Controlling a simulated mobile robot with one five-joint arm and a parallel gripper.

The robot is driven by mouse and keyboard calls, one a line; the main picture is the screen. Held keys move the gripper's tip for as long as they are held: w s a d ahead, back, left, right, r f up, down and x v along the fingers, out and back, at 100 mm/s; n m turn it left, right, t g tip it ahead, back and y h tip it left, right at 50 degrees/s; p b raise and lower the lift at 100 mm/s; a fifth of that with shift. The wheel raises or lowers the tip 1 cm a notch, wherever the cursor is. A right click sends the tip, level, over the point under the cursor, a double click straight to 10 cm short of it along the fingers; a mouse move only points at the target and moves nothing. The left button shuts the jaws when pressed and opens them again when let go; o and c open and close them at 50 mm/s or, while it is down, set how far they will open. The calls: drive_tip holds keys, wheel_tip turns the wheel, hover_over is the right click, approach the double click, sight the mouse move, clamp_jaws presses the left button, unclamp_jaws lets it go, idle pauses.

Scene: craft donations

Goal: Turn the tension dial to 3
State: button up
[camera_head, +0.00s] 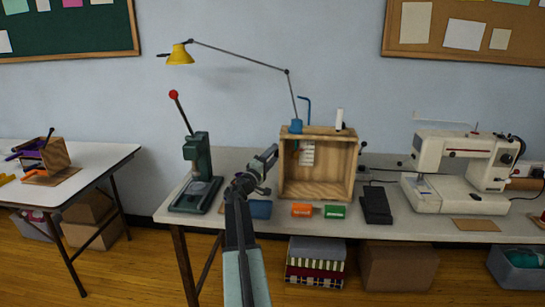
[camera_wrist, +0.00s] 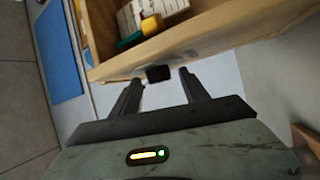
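My gripper (camera_head: 268,158) is just left of the open wooden box (camera_head: 318,198) on the long table. In the wrist view, my gripper (camera_wrist: 160,86) is open, with its two dark fingers well apart. A small black block or knob (camera_wrist: 159,73) shows on the wooden box's outer side, between and just beyond the fingertips; I cannot tell if they touch it. A white sewing machine (camera_head: 450,158) stands on the right of the table. No tension dial or its numbers can be made out clearly in either view.
A green press with a red-knobbed lever (camera_head: 196,170) stands left of my arm. A yellow lamp (camera_head: 180,55) reaches over the table.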

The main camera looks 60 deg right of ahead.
drive_tip(key=b+v, duration=0.2)
drive_tip(key=v, duration=0.5)
drive_tip(key=shift+a, duration=0.35)
drive_tip(key=shift+f, duration=0.1)
